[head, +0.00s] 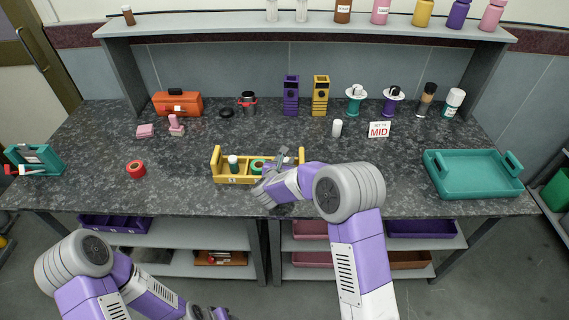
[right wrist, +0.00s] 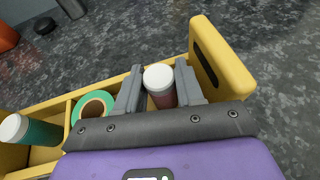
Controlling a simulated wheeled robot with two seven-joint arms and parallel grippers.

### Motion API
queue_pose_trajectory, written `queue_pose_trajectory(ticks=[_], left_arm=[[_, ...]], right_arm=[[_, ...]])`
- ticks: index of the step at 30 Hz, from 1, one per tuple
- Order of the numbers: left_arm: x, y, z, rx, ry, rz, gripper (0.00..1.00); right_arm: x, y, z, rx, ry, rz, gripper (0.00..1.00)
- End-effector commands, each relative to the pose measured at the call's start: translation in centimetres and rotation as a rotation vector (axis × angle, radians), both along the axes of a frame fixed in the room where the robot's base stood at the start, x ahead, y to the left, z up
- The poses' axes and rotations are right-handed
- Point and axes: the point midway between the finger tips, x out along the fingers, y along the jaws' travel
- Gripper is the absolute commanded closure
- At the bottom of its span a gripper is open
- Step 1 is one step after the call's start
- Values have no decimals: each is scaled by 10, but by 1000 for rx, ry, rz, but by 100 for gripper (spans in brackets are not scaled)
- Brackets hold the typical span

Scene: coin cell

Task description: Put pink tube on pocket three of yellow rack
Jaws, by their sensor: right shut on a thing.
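The yellow rack (head: 216,161) stands near the front middle of the counter; its end wall (right wrist: 238,78) shows in the right wrist view. A green tube with a white cap (head: 233,161) is in its left pocket, and a green tape roll (head: 257,166) is in the middle one. My right gripper (right wrist: 159,84) is shut on the white-capped pink tube (right wrist: 162,97), upright at the right pocket. The fingers and palm hide its lower part, so I cannot tell whether it touches the pocket floor. My left gripper (head: 207,313) is low at the bottom edge, partly cut off.
A red tape roll (head: 136,169) lies left of the rack. A small white bottle (head: 337,128) and a MID sign (head: 379,130) stand behind it. A teal tray (head: 470,190) is at the right. The counter between rack and tray is mostly clear.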

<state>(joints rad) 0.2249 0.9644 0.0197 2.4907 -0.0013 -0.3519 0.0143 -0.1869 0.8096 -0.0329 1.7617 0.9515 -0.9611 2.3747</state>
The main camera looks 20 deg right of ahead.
Motion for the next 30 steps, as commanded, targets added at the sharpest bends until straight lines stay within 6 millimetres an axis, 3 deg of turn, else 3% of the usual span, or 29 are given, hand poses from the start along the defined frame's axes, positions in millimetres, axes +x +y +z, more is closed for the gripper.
queue_pose_trajectory(ticks=[11, 12, 13, 26, 30], left_arm=[[0, 0, -6, 0, 0, 0, 57], [0, 0, -4, 0, 0, 0, 57], [0, 0, -4, 0, 0, 0, 57], [0, 0, 4, 0, 0, 0, 57], [0, 0, 5, 0, 0, 0, 57]], right_arm=[[0, 0, -2, 1, -3, -1, 93], [0, 0, -1, 1, -3, -1, 57], [0, 0, -1, 0, -2, 0, 52], [0, 0, 5, 0, -1, 1, 52], [-22, 13, 14, 1, -1, 3, 52]])
